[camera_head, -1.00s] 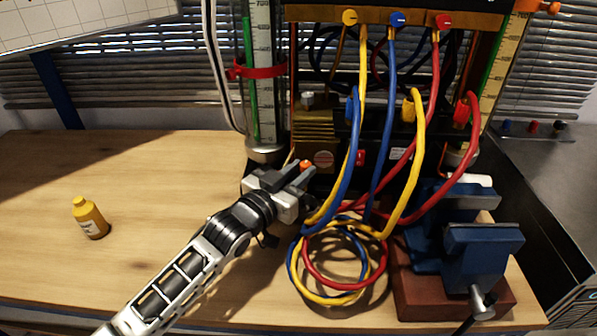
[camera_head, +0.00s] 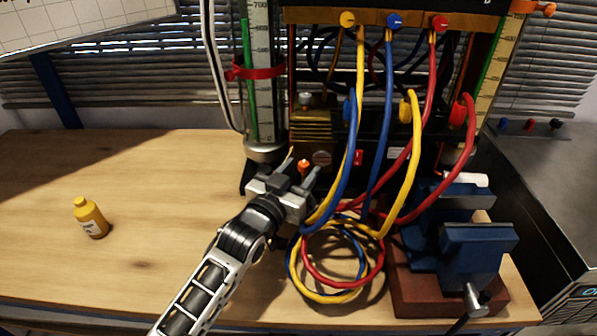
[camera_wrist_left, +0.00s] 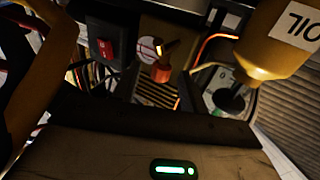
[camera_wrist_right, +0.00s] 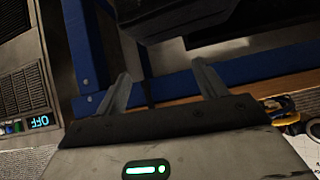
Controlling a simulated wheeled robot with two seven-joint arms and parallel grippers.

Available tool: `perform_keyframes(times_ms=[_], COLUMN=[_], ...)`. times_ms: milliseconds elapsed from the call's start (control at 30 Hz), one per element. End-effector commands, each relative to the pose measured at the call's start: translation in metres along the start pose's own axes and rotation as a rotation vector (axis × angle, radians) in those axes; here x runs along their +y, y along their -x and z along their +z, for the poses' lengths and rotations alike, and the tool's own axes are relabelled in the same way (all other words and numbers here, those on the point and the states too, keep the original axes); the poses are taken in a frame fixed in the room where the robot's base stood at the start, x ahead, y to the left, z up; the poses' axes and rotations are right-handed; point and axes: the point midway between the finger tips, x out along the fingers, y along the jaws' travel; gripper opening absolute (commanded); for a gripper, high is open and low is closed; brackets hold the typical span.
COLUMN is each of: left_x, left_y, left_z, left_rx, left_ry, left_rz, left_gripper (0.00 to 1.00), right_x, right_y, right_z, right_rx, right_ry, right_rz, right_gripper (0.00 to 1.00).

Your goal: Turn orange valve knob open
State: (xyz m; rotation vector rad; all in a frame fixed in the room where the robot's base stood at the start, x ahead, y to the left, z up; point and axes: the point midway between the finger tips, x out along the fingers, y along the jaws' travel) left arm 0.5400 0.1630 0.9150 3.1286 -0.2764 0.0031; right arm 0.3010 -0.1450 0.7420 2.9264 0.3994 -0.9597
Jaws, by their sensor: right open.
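The orange valve knob (camera_head: 304,166) is small and sits low on the brass-coloured finned block at the rig's foot. It also shows in the left wrist view (camera_wrist_left: 160,72), upper middle. My left gripper (camera_head: 302,171) is open, its two fingers pointing up toward the knob with the knob showing in the gap between them. I cannot tell whether either finger touches it. My right gripper (camera_wrist_right: 163,80) is open and empty in the right wrist view, and is not in the head view.
Yellow, blue and red hoses (camera_head: 345,262) hang and coil just right of my left gripper. A blue vise (camera_head: 478,250) stands at the right. A yellow bottle (camera_head: 90,218) stands on the left of the wooden table (camera_head: 150,270), where there is free room. A red switch (camera_wrist_left: 105,48) is near the knob.

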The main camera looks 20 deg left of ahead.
Motion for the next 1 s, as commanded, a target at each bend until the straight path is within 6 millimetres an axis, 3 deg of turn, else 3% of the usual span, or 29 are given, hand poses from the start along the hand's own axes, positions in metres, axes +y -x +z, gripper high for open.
perform_keyframes(times_ms=[167, 333, 800, 1000], left_x=[0.000, 0.000, 0.000, 0.000], left_y=[0.001, 0.019, 0.127, 0.153], left_z=[0.001, 0.002, 0.003, 0.001], left_rx=[-0.002, -0.004, -0.005, -0.002], left_ry=[-0.001, -0.001, 0.000, -0.001], left_rz=[0.000, 0.000, 0.000, 0.000], left_gripper=[0.43, 0.43, 0.43, 0.43], right_x=[0.000, 0.000, -0.001, -0.003], right_y=[0.000, 0.000, -0.002, -0.002], right_z=[-0.001, 0.000, 0.004, 0.002], right_rx=[0.002, 0.002, 0.006, 0.012], right_ry=[0.000, 0.000, -0.011, -0.022], right_rz=[0.000, -0.001, -0.005, -0.007], right_gripper=[0.71, 0.71, 0.71, 0.71])
